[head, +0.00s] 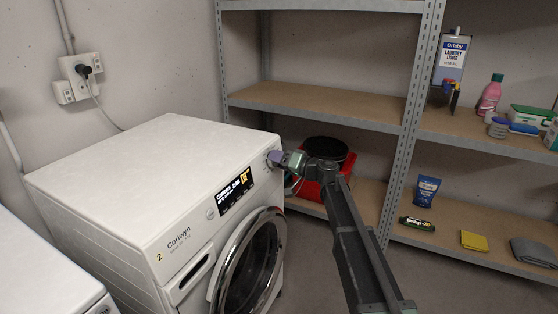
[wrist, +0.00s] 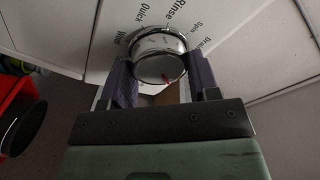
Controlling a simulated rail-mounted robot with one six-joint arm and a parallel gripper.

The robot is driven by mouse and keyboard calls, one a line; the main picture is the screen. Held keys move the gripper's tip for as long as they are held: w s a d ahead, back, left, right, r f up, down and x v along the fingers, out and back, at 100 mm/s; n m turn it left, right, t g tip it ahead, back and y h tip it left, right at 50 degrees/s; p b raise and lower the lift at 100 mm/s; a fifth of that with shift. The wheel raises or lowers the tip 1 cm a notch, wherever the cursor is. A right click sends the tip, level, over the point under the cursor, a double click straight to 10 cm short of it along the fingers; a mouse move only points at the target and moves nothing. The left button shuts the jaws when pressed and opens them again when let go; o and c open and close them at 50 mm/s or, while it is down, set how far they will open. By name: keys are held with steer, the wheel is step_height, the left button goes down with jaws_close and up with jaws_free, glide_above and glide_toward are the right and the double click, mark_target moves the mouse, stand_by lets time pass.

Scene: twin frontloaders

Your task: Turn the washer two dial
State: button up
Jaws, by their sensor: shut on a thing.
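Washer two (head: 150,165) is a white front-loader marked with a yellow 2, and its round door (head: 250,262) stands ajar. My gripper (head: 275,158) is at the right end of its control panel. In the wrist view, my gripper (wrist: 162,82) has its two dark ribbed fingers on either side of the chrome dial (wrist: 158,66) and is shut on it. The dial carries a red mark low on its face. Labels including Quick, Rinse, Spin and Drain show around it. In the head view my gripper hides the dial.
A lit display (head: 235,190) sits left of the dial. A red container with a black round top (head: 326,150) stands behind my arm on the lower shelf. Metal shelving (head: 330,104) with bottles and boxes fills the right. Another white machine (head: 45,275) is at the lower left.

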steer(key=m+h+p, duration=0.1)
steer(key=m, duration=0.8)
steer(key=m+g+h+p, duration=0.1)
steer(key=m+p, duration=0.1)
steer(key=m, duration=0.7)
steer(key=m+g+h+p, duration=0.1)
steer(key=m+p, duration=0.1)
steer(key=m, duration=0.8)
steer(key=shift+s+f, duration=0.1)
steer(key=shift+s, duration=0.05)
steer(key=shift+g, duration=0.3)
steer(key=o, duration=0.9)
